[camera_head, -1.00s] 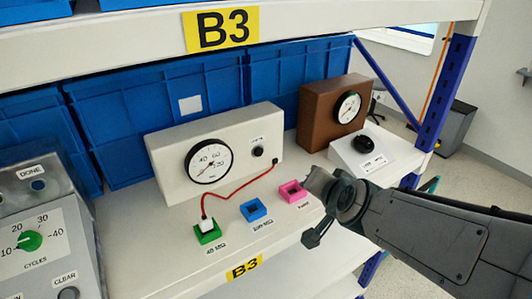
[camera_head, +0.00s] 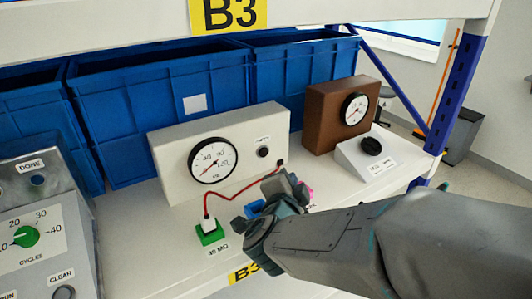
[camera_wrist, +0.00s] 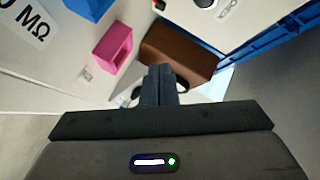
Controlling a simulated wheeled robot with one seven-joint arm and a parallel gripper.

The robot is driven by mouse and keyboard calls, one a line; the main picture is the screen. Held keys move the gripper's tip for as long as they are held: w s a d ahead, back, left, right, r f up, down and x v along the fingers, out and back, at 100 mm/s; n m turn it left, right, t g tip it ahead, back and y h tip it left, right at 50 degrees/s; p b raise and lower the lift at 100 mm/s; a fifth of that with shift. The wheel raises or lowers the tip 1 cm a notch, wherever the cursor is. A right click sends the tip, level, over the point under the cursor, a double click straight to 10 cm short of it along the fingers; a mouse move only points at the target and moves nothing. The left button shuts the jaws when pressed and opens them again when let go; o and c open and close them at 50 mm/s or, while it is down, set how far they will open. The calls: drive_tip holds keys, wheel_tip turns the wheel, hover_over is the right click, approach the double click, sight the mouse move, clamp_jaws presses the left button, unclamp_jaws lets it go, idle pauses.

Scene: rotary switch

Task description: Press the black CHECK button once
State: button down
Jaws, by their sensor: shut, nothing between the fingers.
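The black round button (camera_head: 263,152) sits on the front of the white meter box (camera_head: 170,165), right of the box's round gauge (camera_head: 213,160). Its label is too small to read clearly in the head view. In the wrist view the button (camera_wrist: 205,3) is cut by the top edge, beside a blurred label. My gripper (camera_head: 286,184) is in front of and below the box's right part, apart from the button. Its fingers (camera_wrist: 160,84) are shut and empty in the wrist view.
A red cable (camera_head: 238,191) runs from the meter box to a green socket (camera_head: 211,233). My gripper partly hides a blue socket (camera_head: 255,208) and a pink socket (camera_head: 310,191). A brown gauge box (camera_head: 325,120) and a white black-knobbed box (camera_head: 358,160) stand right. A control panel (camera_head: 45,215) stands left.

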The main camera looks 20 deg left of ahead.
drive_tip(key=shift+w+a, duration=0.1)
drive_tip(key=shift+w+a+p, duration=0.25)
drive_tip(key=shift+w+a, duration=1.15)
drive_tip(key=shift+a, duration=0.25)
drive_tip(key=shift+w+a+p, duration=0.25)
drive_tip(key=shift+w+a, duration=1.15)
drive_tip(key=shift+a, duration=0.2)
drive_tip(key=shift+a, duration=0.1)
drive_tip(key=shift+w+a, duration=0.2)
drive_tip(key=shift+w, duration=0.05)
drive_tip(key=shift+w+a, duration=0.25)
drive_tip(key=shift+a, duration=0.1)
idle(0.6)
drive_tip(key=shift+s+d, duration=0.55)
drive_tip(key=shift+d, duration=0.1)
drive_tip(key=shift+s+d+b, duration=0.6)
drive_tip(key=shift+s+d, duration=1)
drive_tip(key=shift+d, duration=0.3)
